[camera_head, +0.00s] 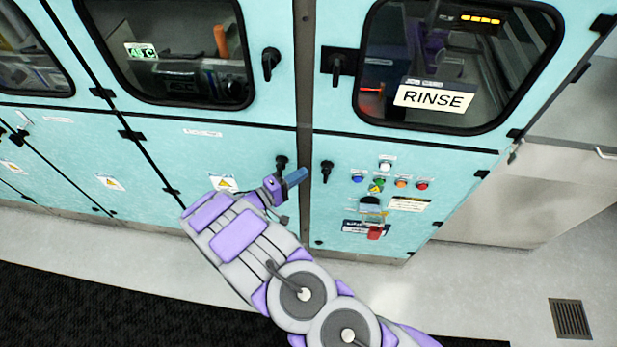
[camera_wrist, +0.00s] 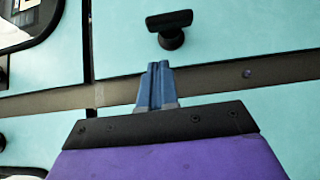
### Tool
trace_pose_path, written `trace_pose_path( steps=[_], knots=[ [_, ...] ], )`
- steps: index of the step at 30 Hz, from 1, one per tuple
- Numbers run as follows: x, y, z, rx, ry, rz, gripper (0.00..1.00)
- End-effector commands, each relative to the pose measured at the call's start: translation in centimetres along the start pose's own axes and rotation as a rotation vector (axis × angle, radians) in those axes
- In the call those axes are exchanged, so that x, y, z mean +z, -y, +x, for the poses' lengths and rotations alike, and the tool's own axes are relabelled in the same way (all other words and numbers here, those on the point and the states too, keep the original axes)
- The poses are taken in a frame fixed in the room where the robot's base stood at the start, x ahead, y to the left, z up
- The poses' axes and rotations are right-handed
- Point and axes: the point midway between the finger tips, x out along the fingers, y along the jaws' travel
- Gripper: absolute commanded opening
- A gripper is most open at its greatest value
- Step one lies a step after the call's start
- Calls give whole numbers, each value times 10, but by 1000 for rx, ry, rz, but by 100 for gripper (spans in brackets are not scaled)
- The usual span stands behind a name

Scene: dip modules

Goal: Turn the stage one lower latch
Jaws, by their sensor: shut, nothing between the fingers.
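Two black lower latches show in the head view, the left one (camera_head: 281,162) on the left lower door and the right one (camera_head: 326,172) on the right lower door. A grey post stands between them. No label shows which is stage one. My gripper (camera_head: 296,177) is shut and empty, its blue fingers over the post, pointing at the right latch. In the wrist view the closed fingers (camera_wrist: 157,82) end just short of a black T-shaped latch (camera_wrist: 170,28), with a visible gap. Its handle bar lies crosswise to the fingers, upright in the head view.
Upper latches (camera_head: 270,62) (camera_head: 337,65) sit beside the windows. The RINSE sign (camera_head: 434,96) hangs on the right window. Several coloured buttons (camera_head: 380,182) and a red switch (camera_head: 375,232) are right of the right lower latch. A floor grate (camera_head: 570,318) lies at lower right.

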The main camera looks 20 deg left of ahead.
Motion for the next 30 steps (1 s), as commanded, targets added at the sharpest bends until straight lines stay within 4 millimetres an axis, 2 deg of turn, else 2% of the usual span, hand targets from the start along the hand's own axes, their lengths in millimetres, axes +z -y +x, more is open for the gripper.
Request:
trace_pose_path(
  steps=[3,8,30],
  knots=[
    [14,-2,10,-4,0,1,0],
    [23,-2,20,-3,-1,0,0],
    [21,-3,21,-28,-2,28,0]
  ],
)
